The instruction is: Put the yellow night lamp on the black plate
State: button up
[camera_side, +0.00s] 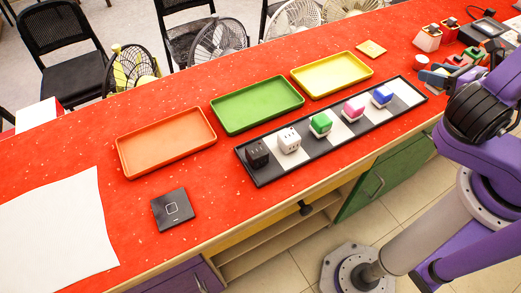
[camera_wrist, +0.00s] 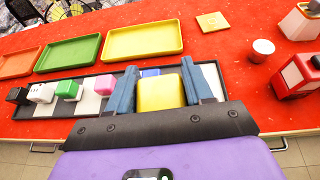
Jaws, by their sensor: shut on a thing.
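My gripper (camera_wrist: 158,88) is shut on a yellow block-like thing, which I take as the yellow night lamp (camera_wrist: 160,93); it sits between the two blue fingers. In the wrist view they are in front of the right part of the long checkered tray. In the side view a blue part by my arm, probably my gripper (camera_side: 432,77), shows near the tray's right end; the lamp cannot be made out there. The black plate (camera_side: 172,209), flat and square with a pale square outline, lies bare at the left front of the red table. It is outside the wrist view.
The long black-and-white tray (camera_side: 262,182) holds several small coloured cubes. Orange (camera_side: 130,160), green (camera_side: 217,112) and yellow (camera_side: 303,83) trays lie behind it, empty. A white sheet (camera_side: 58,235) lies left of the plate. Several items crowd the right end, including a red dispenser (camera_wrist: 295,76).

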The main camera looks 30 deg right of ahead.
jog(key=w+a+n+g+y, duration=0.25)
jog(key=w+a, duration=0.25)
jog(key=a, duration=0.4)
jog(key=w+a+n+g+y, duration=0.1)
jog(key=w+a+n+y, duration=0.4)
jog(key=a, duration=0.5)
jog(key=w+a+n+g+y, duration=0.2)
jog(key=w+a, duration=0.4)
jog(key=a, duration=0.3)
jog(key=s+a+n+g+y, duration=0.1)
jog(key=s+a+n+g, duration=0.3)
jog(key=a, duration=0.6)
jog(key=s+a+n+g+y, duration=0.1)
jog(key=s+a, duration=0.6)
jog(key=a, duration=0.4)
jog(key=s+a+n+g+y, duration=0.1)
jog(key=s+a+n+g, duration=0.3)
jog(key=a, duration=0.6)
jog(key=m+t, duration=0.1)
send_over(164, 212)
jog(key=d, duration=0.1)
jog(key=f, duration=0.7)
jog(key=shift+s+d+f, duration=0.15)
jog(key=shift+s+f, duration=0.2)
jog(key=shift+w+a+f, duration=0.2)
jog(key=shift+a+f, duration=0.15)
jog(key=shift+f, duration=0.1)
jog(key=shift+w+a+f, duration=0.2)
jog(key=shift+a+f, duration=0.1)
jog(key=shift+f, duration=1.55)
